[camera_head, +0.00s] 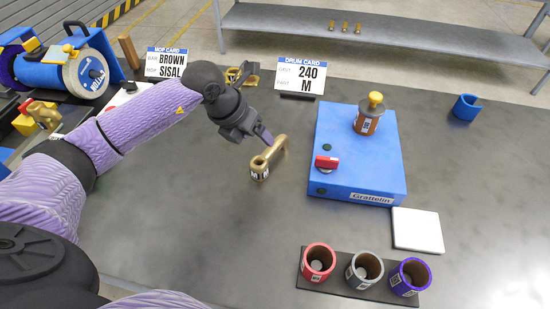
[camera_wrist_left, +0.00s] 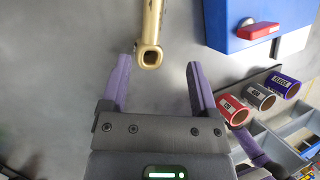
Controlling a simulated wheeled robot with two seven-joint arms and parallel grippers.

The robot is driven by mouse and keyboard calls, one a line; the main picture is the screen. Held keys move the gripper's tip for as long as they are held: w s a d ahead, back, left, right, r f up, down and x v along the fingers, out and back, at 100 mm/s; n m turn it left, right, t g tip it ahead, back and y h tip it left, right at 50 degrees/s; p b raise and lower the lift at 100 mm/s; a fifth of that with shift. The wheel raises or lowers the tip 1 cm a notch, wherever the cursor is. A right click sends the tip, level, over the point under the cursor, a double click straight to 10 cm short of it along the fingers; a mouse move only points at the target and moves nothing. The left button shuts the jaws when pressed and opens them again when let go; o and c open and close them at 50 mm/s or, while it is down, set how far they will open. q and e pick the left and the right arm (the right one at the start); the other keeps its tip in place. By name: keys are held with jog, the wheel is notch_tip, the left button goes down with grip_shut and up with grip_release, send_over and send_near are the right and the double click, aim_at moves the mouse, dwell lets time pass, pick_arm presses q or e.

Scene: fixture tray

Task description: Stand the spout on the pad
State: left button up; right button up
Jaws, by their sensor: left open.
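The spout (camera_head: 271,156) is a brass-coloured tube with an open ring-like end and a white label, on the grey table left of the blue box. In the left wrist view the spout (camera_wrist_left: 151,35) points its open end toward my gripper. My left gripper (camera_head: 263,137) is open and empty beside the spout. In the wrist view its two purple fingers (camera_wrist_left: 158,72) stand apart, with the spout's end just ahead of and between their tips. The pad (camera_head: 418,230) appears to be the white square plate right of the blue box's front corner; it is bare.
A blue box (camera_head: 345,170) with a red knob (camera_head: 326,162) and a brown spool stands right of the spout. Red, grey and purple cups (camera_head: 367,268) stand in front. Cards (camera_head: 300,77) stand behind. The table left of the spout is clear.

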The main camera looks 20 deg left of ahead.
aim_at(266, 152)
pick_arm(q)
jog(key=b+x, duration=0.1)
jog(key=x, duration=0.5)
jog(key=a+b+x, duration=0.1)
jog(key=x, duration=0.3)
jog(key=shift+s+f+b, duration=0.1)
jog(key=shift+f+b, duration=0.05)
jog(key=shift+b, duration=0.2)
grip_shut()
dwell(0.7)
